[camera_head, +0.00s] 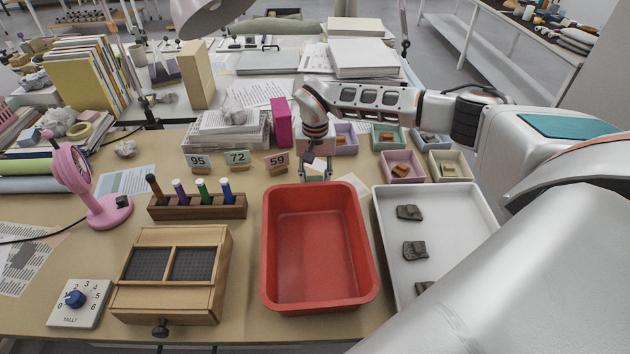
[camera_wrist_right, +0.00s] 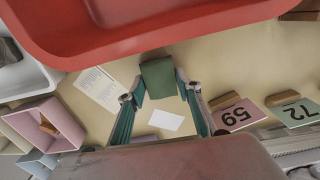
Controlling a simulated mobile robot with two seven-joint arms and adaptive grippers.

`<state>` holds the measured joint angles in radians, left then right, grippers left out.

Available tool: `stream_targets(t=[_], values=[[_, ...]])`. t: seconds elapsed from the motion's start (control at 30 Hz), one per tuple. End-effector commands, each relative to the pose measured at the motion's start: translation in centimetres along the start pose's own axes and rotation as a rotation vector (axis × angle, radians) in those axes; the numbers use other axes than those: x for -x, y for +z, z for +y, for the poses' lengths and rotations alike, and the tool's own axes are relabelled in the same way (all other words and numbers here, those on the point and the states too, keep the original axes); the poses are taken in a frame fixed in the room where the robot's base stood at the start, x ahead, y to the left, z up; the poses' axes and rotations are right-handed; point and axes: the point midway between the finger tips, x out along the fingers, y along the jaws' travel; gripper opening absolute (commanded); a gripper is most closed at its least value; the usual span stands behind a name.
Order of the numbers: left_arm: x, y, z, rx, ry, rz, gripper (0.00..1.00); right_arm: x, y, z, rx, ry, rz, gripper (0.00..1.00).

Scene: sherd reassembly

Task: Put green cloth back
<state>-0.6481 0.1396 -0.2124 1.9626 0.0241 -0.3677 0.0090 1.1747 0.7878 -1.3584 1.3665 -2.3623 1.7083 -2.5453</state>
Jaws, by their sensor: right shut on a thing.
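My right gripper (camera_head: 315,177) is over the table just behind the far rim of the red tub (camera_head: 318,190). In the right wrist view, the gripper (camera_wrist_right: 160,94) is shut on a dark green piece (camera_wrist_right: 158,78), which looks like the green cloth. The cloth sits between the fingertips, close to the tub's rim (camera_wrist_right: 130,48) in that view. In the head view the cloth is mostly hidden by the gripper. My left gripper is not in view.
A white tray (camera_head: 378,205) with several dark sherds stands right of the tub. Number cards, including 59 (camera_head: 277,161), stand left of the gripper. Small coloured boxes, including a pink one (camera_head: 402,158), lie to its right. A marker rack (camera_head: 197,209) stands left.

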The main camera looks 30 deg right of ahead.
Motion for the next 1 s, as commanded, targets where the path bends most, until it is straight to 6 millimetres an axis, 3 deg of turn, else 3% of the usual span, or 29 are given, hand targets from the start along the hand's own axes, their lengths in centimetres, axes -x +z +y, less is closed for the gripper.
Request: stream_targets(t=[0.4, 0.43, 0.5, 0.83, 1.0], values=[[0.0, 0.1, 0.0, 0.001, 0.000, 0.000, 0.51, -0.6, -0.1, 0.0, 0.000, -0.001, 0.002, 0.11], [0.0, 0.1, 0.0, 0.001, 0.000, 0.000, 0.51, -0.6, -0.1, 0.0, 0.000, -0.001, 0.002, 0.39], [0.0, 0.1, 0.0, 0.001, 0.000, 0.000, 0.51, -0.6, -0.1, 0.0, 0.000, -0.001, 0.002, 0.51], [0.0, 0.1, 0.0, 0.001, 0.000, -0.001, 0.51, -0.5, -0.1, 0.0, 0.000, -0.001, 0.002, 0.51], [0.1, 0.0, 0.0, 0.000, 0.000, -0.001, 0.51, 1.1, -0.1, -0.1, 0.001, -0.003, 0.004, 0.51]])
